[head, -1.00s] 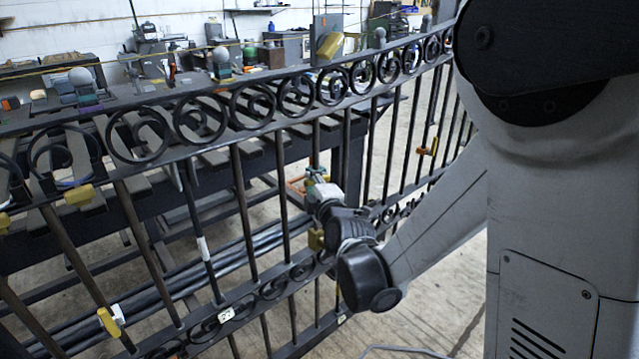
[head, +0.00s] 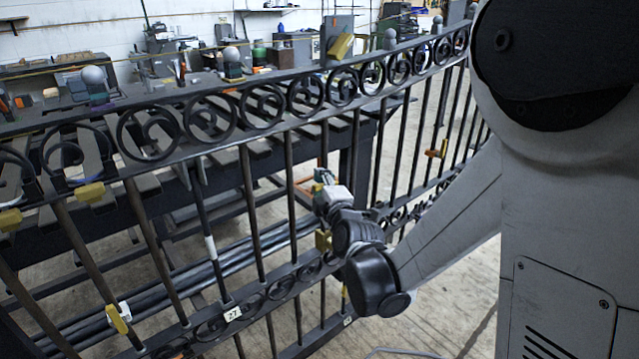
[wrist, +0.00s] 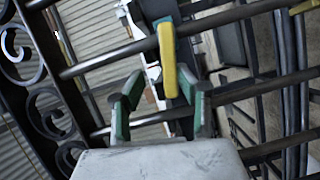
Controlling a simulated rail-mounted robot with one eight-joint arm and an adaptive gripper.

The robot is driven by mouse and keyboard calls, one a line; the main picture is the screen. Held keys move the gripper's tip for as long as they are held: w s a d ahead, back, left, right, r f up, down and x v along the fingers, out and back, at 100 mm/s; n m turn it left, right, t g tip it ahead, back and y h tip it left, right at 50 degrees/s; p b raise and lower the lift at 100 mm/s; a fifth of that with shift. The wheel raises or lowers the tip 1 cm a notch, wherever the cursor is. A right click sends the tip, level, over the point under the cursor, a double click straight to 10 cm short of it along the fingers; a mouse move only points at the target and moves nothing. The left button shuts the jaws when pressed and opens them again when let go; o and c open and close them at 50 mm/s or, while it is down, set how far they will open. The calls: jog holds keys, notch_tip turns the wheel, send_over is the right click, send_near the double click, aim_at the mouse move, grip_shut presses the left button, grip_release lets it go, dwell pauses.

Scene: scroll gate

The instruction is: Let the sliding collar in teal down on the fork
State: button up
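My gripper (wrist: 162,108) has two green-padded fingers spread apart, with a gap between them. It also shows in the head view (head: 327,182), small, beside a gate bar just above the lower scroll band. In the wrist view, a teal-green piece (wrist: 164,22), which looks like the collar, sits at the bar ahead, partly behind a yellow piece (wrist: 168,60). The yellow piece's lower end comes close to the fingertips. I cannot tell whether they touch.
The black scroll gate (head: 248,195) crosses the view. Other yellow pieces sit on its bars at left (head: 90,192) and lower left (head: 117,318); an orange one (head: 437,148) is at right. A slatted bench (head: 150,200) stands behind it.

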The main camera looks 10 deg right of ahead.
jog(key=s+d, duration=0.2)
jog(key=s, duration=0.9)
jog(key=shift+s+r, duration=0.3)
jog(key=shift+r, duration=0.1)
